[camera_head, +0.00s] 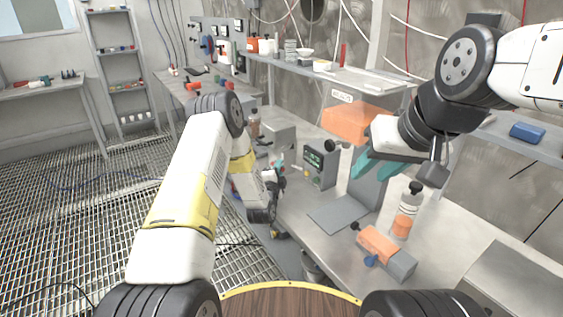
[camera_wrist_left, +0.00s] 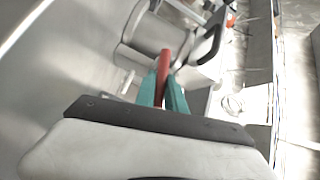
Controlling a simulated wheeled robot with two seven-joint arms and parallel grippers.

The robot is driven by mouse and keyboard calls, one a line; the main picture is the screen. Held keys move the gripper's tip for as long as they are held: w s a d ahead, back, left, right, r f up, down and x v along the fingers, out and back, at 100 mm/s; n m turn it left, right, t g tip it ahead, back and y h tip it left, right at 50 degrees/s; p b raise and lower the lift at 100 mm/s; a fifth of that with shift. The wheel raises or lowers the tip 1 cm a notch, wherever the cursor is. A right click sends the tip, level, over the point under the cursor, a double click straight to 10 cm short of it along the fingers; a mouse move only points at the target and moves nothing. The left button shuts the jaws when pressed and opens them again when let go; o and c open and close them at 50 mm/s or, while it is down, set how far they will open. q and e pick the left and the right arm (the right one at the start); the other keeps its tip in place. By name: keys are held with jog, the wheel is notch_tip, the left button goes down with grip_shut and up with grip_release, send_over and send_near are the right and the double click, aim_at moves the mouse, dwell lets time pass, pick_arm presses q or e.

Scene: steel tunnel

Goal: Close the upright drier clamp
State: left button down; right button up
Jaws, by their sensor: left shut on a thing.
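In the left wrist view my left gripper (camera_wrist_left: 163,92) has its two teal fingers closed around a red lever (camera_wrist_left: 165,60). The lever looks like the clamp's handle and stands up between the fingertips, in front of a grey metal body (camera_wrist_left: 150,38). A black curved handle (camera_wrist_left: 208,42) is to the right of it. In the head view my left gripper (camera_head: 279,168) is low at the bench's left edge, and the lever is too small to make out clearly. My right gripper (camera_head: 385,165) hangs over the bench in front of an orange box; its finger gap is unclear.
A grey control box (camera_head: 320,165) stands right of my left gripper. A bottle with an orange band (camera_head: 405,212) and an orange-and-grey device (camera_head: 385,250) are on the bench nearer me. A shelf (camera_head: 345,78) with containers is behind. A grated floor lies left.

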aim_at(273, 163)
pick_arm(q)
jog(key=r+n+g, duration=0.2)
jog(key=g, duration=0.1)
jog(key=shift+w+a+n, duration=0.2)
jog(key=shift+w+n, duration=0.1)
jog(key=shift+n, duration=0.1)
jog(key=n+g, duration=0.1)
jog(key=g, duration=0.1)
jog(key=w+a+r+n+g, duration=0.1)
jog(key=n+g, duration=0.1)
jog(key=shift+w+a+r+h, duration=0.1)
jog(key=shift+w+r+h, duration=0.1)
jog(key=shift+h, duration=0.2)
jog(key=shift+w+a+r+n+g+h, duration=0.1)
jog(key=shift+w+a+n+g+h, duration=0.1)
jog(key=shift+w+n+g+h, duration=0.25)
jog(key=shift+w+a+r+n+g+h, duration=0.1)
jog(key=shift+a+n+g+h, duration=0.2)
jog(key=shift+g, duration=0.35)
jog(key=shift+w+a+r+n+g+h, duration=0.1)
jog(key=shift+w+n+g+h, duration=0.35)
jog(key=shift+g, duration=0.45)
jog(key=c, duration=1.4)
grip_release()
jog(key=shift+s, duration=0.1)
